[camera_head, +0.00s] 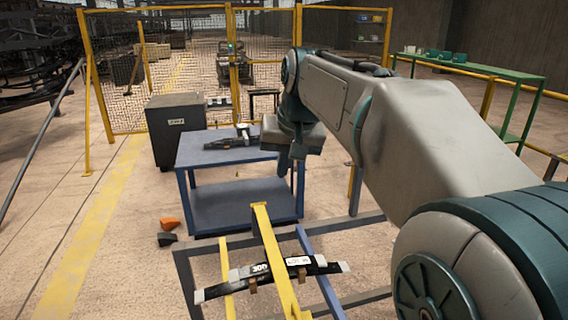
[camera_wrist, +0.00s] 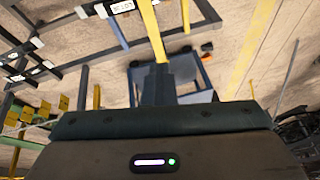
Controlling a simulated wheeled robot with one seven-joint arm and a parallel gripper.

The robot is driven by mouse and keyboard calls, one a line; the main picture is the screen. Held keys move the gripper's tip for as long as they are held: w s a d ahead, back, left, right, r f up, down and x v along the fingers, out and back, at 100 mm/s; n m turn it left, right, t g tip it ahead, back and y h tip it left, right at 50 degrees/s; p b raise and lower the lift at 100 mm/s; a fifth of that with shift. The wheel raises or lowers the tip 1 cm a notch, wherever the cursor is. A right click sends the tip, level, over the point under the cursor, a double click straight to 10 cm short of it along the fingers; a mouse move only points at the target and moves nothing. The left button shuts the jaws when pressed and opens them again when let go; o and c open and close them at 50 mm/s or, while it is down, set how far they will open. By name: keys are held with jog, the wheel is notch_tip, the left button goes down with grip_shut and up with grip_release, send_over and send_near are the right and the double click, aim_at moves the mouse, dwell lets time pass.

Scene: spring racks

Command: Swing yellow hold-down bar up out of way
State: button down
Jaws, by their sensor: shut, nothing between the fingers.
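The yellow hold-down bar (camera_head: 268,238) runs lengthwise over a dark leaf spring with a white 300 label (camera_head: 259,268) on the grey rack frame (camera_head: 186,275). Its far end has a flat yellow tip. In the wrist view the bar (camera_wrist: 152,30) comes down from the top edge, and its end meets the outline of my gripper (camera_wrist: 163,66). In the head view my gripper (camera_head: 290,168) hangs above and a little beyond the bar's far end, pointing down. Its fingers are shut and empty. I cannot tell whether they touch the bar.
A black cabinet (camera_head: 178,126) and yellow mesh fence (camera_head: 115,70) are farther back. Small orange (camera_head: 170,223) and black (camera_head: 166,239) blocks lie on the floor left of the rack.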

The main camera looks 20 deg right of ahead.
jog(key=c, duration=2.1)
grip_release()
jog(key=shift+c, duration=0.2)
jog(key=o, duration=0.7)
jog(key=shift+c, duration=0.2)
jog(key=v, duration=1.3)
jog(key=shift+s+r+p, duration=0.2)
jog(key=shift+r+p, duration=0.1)
jog(key=shift+r, duration=0.05)
